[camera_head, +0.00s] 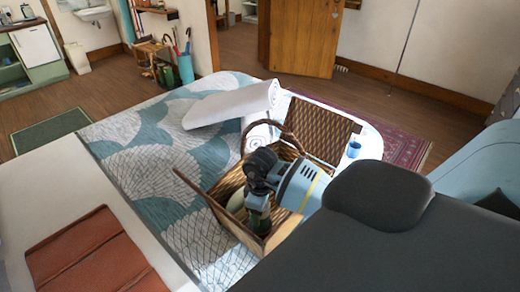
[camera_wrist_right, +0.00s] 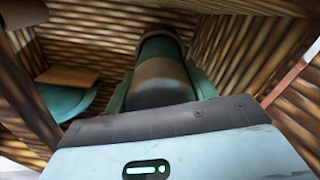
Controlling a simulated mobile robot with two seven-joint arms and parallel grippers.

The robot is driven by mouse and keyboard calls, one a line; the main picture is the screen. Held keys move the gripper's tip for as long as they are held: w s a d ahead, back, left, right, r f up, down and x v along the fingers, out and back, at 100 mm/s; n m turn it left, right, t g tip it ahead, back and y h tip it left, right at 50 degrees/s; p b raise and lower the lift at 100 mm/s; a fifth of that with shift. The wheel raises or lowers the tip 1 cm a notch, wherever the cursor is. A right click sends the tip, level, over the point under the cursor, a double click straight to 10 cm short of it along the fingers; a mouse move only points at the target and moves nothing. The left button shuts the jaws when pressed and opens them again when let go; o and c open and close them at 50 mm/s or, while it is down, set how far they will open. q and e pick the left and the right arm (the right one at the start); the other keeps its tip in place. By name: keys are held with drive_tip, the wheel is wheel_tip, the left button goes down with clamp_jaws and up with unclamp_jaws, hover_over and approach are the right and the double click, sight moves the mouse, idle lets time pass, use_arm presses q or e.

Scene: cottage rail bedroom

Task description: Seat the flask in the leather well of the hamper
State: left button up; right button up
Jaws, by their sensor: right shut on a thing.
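The wicker hamper (camera_head: 238,228) stands open on the bed with its lids raised. My right gripper (camera_head: 257,200) reaches down into it and is shut on the flask (camera_head: 258,219), a green cylinder with a grey band. In the right wrist view the flask (camera_wrist_right: 162,75) sits between the fingers with wicker walls (camera_wrist_right: 90,38) around it. I cannot make out the leather well, nor whether the flask's base touches anything; the gripper and arm hide that part. My left gripper is not in view.
A pale green rounded item (camera_head: 236,201) lies in the hamper, left of the flask; a tan flat piece (camera_wrist_right: 68,77) shows in the wrist view. The hamper's handle (camera_head: 284,134) arches behind my wrist. A blue cup (camera_head: 353,149) stands at right. The patterned bedcover (camera_head: 140,160) has free room left.

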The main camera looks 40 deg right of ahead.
drive_tip(key=shift+f, duration=0.15)
drive_tip(key=o, duration=1.3)
wheel_tip(320, 180, up, 12)
drive_tip(key=shift+r+p, duration=0.2)
drive_tip(key=shift+p, duration=0.6)
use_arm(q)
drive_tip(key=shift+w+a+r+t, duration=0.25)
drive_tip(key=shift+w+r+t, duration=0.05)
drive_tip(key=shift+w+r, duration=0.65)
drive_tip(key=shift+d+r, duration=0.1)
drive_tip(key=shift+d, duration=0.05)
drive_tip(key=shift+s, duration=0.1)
use_arm(e)
drive_tip(key=shift+f, duration=0.1)
